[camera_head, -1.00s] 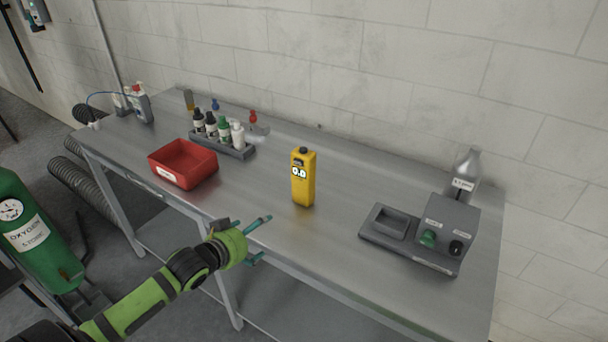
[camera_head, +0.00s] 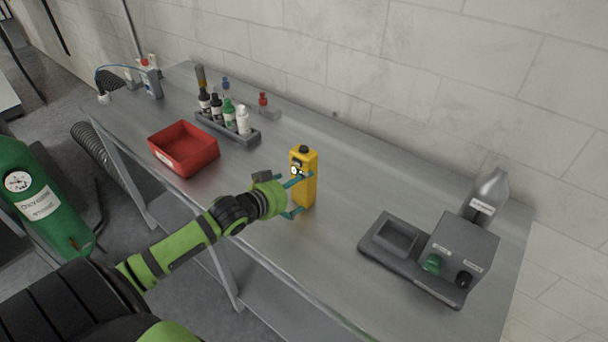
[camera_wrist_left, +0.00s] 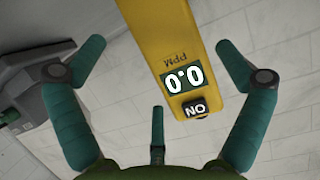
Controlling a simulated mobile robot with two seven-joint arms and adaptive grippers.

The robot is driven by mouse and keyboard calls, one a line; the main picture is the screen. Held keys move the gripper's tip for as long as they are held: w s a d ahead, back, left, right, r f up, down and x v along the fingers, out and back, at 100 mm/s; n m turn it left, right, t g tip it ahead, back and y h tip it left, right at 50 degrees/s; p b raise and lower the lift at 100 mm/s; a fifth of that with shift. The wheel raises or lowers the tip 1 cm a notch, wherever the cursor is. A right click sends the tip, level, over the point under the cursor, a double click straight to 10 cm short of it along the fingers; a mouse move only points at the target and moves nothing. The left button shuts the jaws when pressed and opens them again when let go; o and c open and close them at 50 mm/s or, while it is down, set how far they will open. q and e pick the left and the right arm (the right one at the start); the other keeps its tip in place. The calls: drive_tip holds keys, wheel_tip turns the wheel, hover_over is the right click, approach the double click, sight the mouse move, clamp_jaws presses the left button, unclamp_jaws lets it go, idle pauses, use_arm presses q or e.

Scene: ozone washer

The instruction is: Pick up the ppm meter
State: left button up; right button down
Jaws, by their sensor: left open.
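The ppm meter (camera_head: 306,180) is a yellow upright box with a dark top, standing on the metal table. In the left wrist view the meter (camera_wrist_left: 181,45) shows a "0.0" display, the letters PPM and a black ON button, upside down. My left gripper (camera_head: 299,192) is open at the meter, its teal fingers reaching to either side of it. In the wrist view the fingers are spread with gaps to the meter's sides; I cannot tell whether any finger touches it. My right gripper is not in view.
A red bin (camera_head: 184,148) and a grey rack (camera_head: 228,130) of small bottles stand to the left. The table between meter and device is clear.

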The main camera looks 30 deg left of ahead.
sight(302, 182)
use_arm(q)
drive_tip(key=w+p, duration=0.1)
drive_tip(key=w, duration=0.1)
drive_tip(key=shift+w+f, duration=0.15)
drive_tip(key=shift+w, duration=0.25)
drive_tip(key=shift+f+x, duration=0.25)
drive_tip(key=shift+x, duration=0.9)
drive_tip(key=shift+s, duration=0.15)
drive_tip(key=shift+r, duration=0.1)
drive_tip(key=c, duration=1.1)
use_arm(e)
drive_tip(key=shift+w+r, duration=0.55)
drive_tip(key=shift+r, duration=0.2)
use_arm(q)
drive_tip(key=shift+r, duration=0.15)
